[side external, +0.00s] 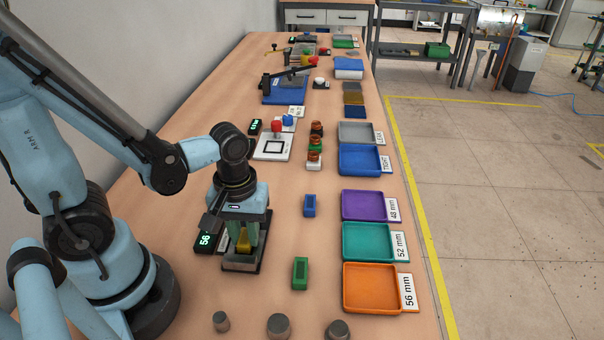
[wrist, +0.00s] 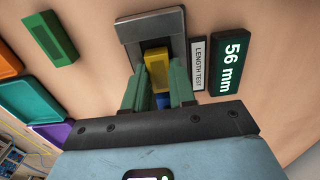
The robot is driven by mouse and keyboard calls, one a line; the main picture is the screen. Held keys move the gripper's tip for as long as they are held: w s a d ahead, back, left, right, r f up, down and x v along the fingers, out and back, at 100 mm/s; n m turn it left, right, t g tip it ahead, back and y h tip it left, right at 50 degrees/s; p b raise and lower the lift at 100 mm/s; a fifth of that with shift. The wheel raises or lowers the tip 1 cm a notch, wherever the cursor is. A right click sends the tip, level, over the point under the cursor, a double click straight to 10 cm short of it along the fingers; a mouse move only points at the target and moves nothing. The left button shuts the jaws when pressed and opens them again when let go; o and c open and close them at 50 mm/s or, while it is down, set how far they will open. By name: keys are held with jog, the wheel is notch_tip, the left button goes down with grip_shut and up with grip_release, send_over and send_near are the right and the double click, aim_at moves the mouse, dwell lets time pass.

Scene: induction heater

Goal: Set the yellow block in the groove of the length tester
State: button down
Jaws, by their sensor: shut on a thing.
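The yellow block (side external: 243,242) is held between the green fingers of my gripper (side external: 244,238), which points down over the length tester (side external: 240,266). In the wrist view, the yellow block (wrist: 157,68) sits between the two fingers (wrist: 158,88), lined up with the grey metal groove of the length tester (wrist: 150,25). It looks low in or just over the groove; whether it touches the bottom is hidden. The tester's display (wrist: 231,62) reads 56 mm. A small blue patch (wrist: 162,101) shows behind the block between the fingers; I cannot tell what it is.
A green block (side external: 300,273) and a blue block (side external: 309,205) lie right of the tester. Orange (side external: 347,289), teal (side external: 346,242) and purple (side external: 346,206) trays line the table's right edge. Several grey cylinders (side external: 279,326) stand in front.

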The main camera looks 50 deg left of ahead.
aim_at(246, 237)
jog(key=shift+f, duration=0.15)
jog(key=c, duration=0.9)
grip_release()
jog(key=shift+c, duration=0.2)
jog(key=shift+r, duration=6.05)
jog(key=w+a+m+t, duration=0.1)
jog(key=w+m+t, duration=0.6)
jog(key=m, duration=0.2)
jog(key=shift+a+r, duration=0.25)
jog(key=shift+r, duration=0.1)
jog(key=shift+w, duration=0.1)
